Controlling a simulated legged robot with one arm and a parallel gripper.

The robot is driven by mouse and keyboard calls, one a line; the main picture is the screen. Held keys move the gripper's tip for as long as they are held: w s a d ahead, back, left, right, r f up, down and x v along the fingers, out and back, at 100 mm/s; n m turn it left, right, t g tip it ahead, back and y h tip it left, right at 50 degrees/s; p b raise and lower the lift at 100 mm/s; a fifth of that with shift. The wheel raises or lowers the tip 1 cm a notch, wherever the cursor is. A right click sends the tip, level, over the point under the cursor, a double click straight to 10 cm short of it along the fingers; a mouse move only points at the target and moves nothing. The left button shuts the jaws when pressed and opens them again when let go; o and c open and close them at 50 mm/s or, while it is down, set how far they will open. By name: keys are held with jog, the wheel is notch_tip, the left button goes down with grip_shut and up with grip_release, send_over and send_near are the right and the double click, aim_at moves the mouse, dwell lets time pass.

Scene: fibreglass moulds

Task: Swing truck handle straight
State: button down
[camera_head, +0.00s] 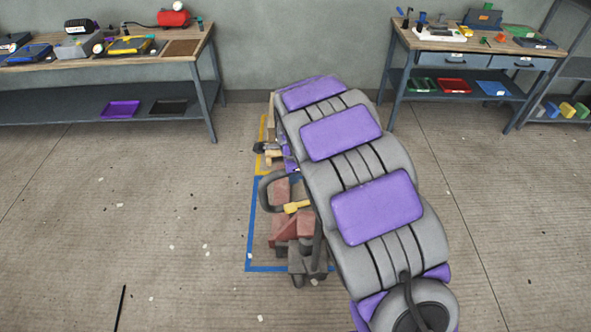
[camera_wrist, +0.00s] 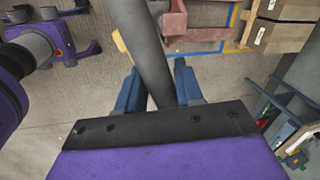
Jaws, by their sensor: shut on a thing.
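The truck (camera_head: 283,229) is low, with a reddish body and dark grey lower parts, and stands inside a blue floor outline. Its dark grey handle (camera_head: 264,192) shows as a bent bar at the truck's left, beside a yellow part (camera_head: 296,207). My arm hides the truck's right side and my gripper in the head view. In the wrist view my gripper (camera_wrist: 157,78) has its blue fingers on both sides of the handle bar (camera_wrist: 146,40), shut on it. The bar crosses between them slightly tilted. The reddish truck body (camera_wrist: 175,22) shows beyond, partly cut off.
Behind the truck a yellow outline (camera_head: 262,130) holds tan boxes, which show in the wrist view (camera_wrist: 283,33). Workbenches with tools stand at back left (camera_head: 150,62) and back right (camera_head: 440,48). The floor at left is open, with small scraps.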

jog(key=shift+a+r, duration=0.1)
jog(key=shift+a, duration=0.05)
jog(key=shift+w+a+r+m+p, duration=0.15)
jog(key=shift+w+a+m+p, duration=0.15)
jog(key=shift+m+p, duration=0.3)
jog(key=shift+w+a+m+h+p, duration=0.3)
jog(key=shift+w+a+m+p, duration=0.6)
jog(key=shift+a, duration=0.15)
